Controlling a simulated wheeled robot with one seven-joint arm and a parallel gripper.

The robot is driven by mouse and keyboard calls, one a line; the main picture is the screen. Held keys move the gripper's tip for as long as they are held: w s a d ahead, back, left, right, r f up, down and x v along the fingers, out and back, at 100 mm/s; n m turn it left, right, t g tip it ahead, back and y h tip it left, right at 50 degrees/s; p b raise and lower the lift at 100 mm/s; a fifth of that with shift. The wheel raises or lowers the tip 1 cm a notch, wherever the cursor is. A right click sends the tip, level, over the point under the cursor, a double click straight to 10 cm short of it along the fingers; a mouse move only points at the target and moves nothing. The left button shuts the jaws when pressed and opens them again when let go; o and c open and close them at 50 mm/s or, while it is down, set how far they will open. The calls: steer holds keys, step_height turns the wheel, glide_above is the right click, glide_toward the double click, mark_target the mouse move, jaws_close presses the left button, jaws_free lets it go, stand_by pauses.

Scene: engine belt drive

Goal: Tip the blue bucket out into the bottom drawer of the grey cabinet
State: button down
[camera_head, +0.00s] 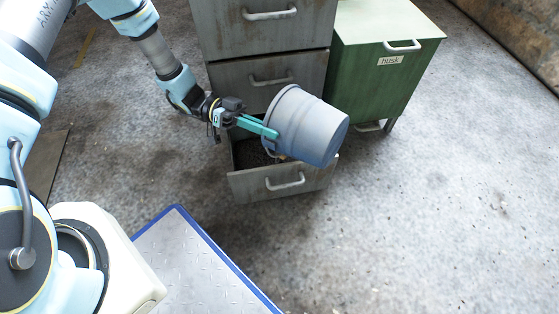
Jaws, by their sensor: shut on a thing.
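The blue bucket (303,125) is held in the air, tilted, above the bottom drawer (282,182) of the grey cabinet (262,48). My gripper (270,131) is shut on the bucket at its left side. The bucket covers much of the drawer's right part. The upper drawers are closed.
A green bin (378,80) labelled "husk" stands just right of the cabinet. A metal plate with a blue edge (200,270) lies in the foreground. The concrete floor (450,210) to the right is clear.

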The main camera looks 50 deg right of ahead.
steer(key=shift+w+f+g+b, duration=0.3)
steer(key=shift+w+g+b, duration=0.1)
steer(key=shift+b, duration=0.25)
steer(key=shift+s+r+t+p, duration=0.35)
steer(key=shift+r+p, duration=0.2)
steer(key=shift+p, duration=0.15)
steer(key=shift+s+f, duration=0.1)
steer(key=shift+s, duration=0.05)
steer(key=shift+f, duration=0.15)
steer(key=shift+w+f+b, duration=0.3)
steer(key=shift+w+b, duration=0.15)
steer(key=shift+b, duration=0.25)
